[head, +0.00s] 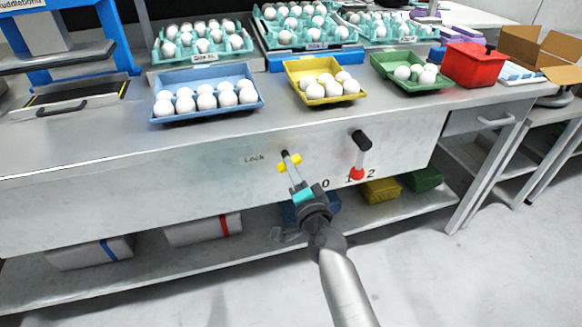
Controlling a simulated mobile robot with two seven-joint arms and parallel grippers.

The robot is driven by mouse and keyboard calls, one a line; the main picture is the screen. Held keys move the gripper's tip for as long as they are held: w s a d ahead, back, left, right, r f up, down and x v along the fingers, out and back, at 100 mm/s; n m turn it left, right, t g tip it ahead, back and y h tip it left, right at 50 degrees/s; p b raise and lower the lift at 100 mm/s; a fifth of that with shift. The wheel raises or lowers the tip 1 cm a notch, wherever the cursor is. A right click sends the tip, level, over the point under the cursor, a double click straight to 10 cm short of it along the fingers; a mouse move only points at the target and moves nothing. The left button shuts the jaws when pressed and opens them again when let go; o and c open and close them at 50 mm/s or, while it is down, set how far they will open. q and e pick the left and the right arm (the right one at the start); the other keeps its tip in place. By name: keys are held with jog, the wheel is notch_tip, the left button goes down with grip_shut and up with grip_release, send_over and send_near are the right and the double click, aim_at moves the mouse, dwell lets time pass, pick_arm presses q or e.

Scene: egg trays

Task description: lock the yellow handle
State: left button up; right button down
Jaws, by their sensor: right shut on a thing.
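The yellow handle (296,159) is on the front panel of the metal counter, just right of the printed word "Lock" (254,159). Yellow shows on both sides of my gripper's fingers. My right gripper (289,165) reaches up to it from below and is shut on it. The fingers hide the handle's middle, so its exact turn is hard to tell. My left gripper is not in view.
Blue (160,115), yellow (297,93) and green (388,81) trays of eggs stand on the counter. A lower shelf (180,262) holds boxes and bins.

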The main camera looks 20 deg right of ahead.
jog(key=shift+m, duration=0.7)
jog(key=m, duration=0.3)
jog(key=shift+m, duration=0.3)
jog(key=c, duration=0.7)
grip_release()
jog(key=s+r+p, duration=0.5)
jog(key=s, duration=0.5)
jog(key=s+r+p, duration=0.5)
jog(key=s, duration=0.6)
jog(key=shift+d, duration=0.35)
